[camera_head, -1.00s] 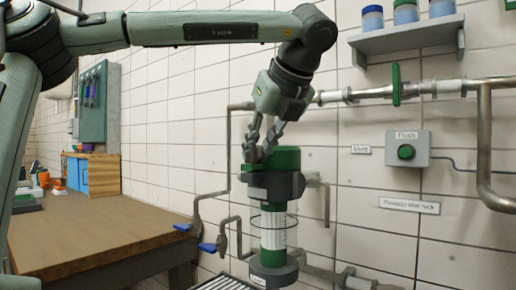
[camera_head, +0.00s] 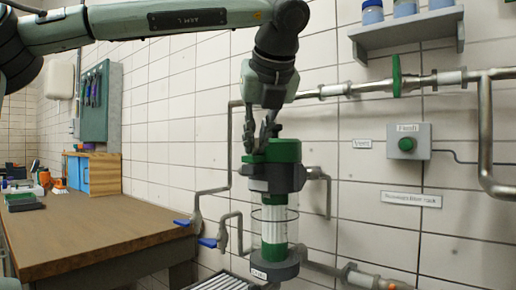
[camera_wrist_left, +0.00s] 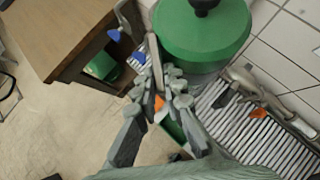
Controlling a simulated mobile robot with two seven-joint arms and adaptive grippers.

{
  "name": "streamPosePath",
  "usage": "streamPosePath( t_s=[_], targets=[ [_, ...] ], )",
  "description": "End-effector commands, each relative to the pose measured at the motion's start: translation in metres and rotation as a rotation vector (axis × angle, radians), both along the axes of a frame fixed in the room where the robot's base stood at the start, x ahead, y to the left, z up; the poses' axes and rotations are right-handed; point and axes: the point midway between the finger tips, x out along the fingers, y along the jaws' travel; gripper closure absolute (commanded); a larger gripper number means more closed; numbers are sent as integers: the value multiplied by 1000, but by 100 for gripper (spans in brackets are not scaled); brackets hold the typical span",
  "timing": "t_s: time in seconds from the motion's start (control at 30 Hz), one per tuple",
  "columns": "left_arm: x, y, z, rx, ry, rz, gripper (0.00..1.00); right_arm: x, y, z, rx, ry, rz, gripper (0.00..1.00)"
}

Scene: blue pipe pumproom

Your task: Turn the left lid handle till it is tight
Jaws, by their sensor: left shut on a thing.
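The filter housing stands against the tiled wall in the head view, with a green lid (camera_head: 286,151), a dark collar (camera_head: 285,178) and a clear bowl with a white cartridge (camera_head: 274,215). A green left lid handle (camera_head: 253,158) sticks out at the lid's left side. My left gripper (camera_head: 255,147) reaches down to this handle and is shut on it; the fingers hide part of it. In the left wrist view the gripper (camera_wrist_left: 160,88) is beside the round green lid (camera_wrist_left: 203,28), and the grip itself is hard to make out. My right gripper is not in view.
A wooden bench (camera_head: 95,220) stands at left. Blue-handled valves (camera_head: 207,242) and pipes lie low between bench and housing. A slatted grate (camera_head: 232,281) is below.

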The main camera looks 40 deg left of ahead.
Motion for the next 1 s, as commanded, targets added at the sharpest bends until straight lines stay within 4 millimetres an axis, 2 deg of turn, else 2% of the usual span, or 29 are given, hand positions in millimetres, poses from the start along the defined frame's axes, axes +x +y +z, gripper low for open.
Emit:
streamPosePath(
  t_s=[0.3, 0.5, 0.73, 1.0],
  targets=[
    [-7, 6, -1, -2, -6, -296, 100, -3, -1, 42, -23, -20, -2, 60],
    [-10, 10, 1, -4, -7, -487, 100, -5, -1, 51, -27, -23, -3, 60],
    [-12, 16, 2, -3, -6, -706, 100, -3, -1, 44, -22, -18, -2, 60],
    [-13, 23, 4, -6, -7, -962, 100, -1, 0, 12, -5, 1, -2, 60]
  ],
)
